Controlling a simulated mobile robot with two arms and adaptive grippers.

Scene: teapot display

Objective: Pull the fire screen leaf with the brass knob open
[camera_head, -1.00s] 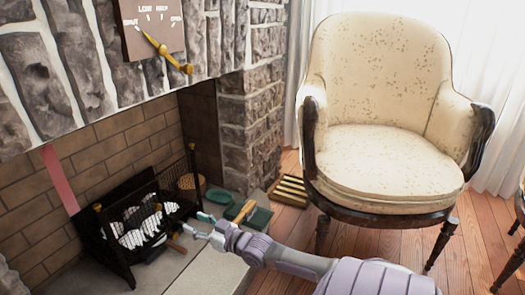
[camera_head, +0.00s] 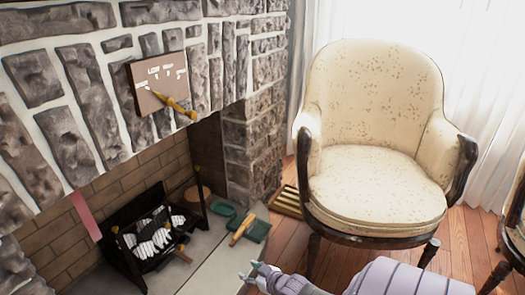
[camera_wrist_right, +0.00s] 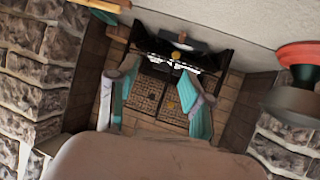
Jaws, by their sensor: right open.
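The black fire screen (camera_head: 126,262) stands on the hearth in the firebox opening, with white logs (camera_head: 158,240) visible between its dark side parts. A small brass knob (camera_head: 115,229) shows at the top of its left front post. The screen also appears at the top of the right wrist view (camera_wrist_right: 217,62), where I cannot tell which leaf carries the knob. My right gripper (camera_head: 250,271) is open and empty at the bottom of the head view, in front of the screen and apart from it. Its two teal fingers (camera_wrist_right: 158,72) are spread in the wrist view. My left gripper is out of view.
A green tray (camera_head: 257,232) with a wooden-handled tool and a small green dish (camera_head: 221,209) lie on the hearth right of the screen. A cream armchair (camera_head: 375,185) stands at right.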

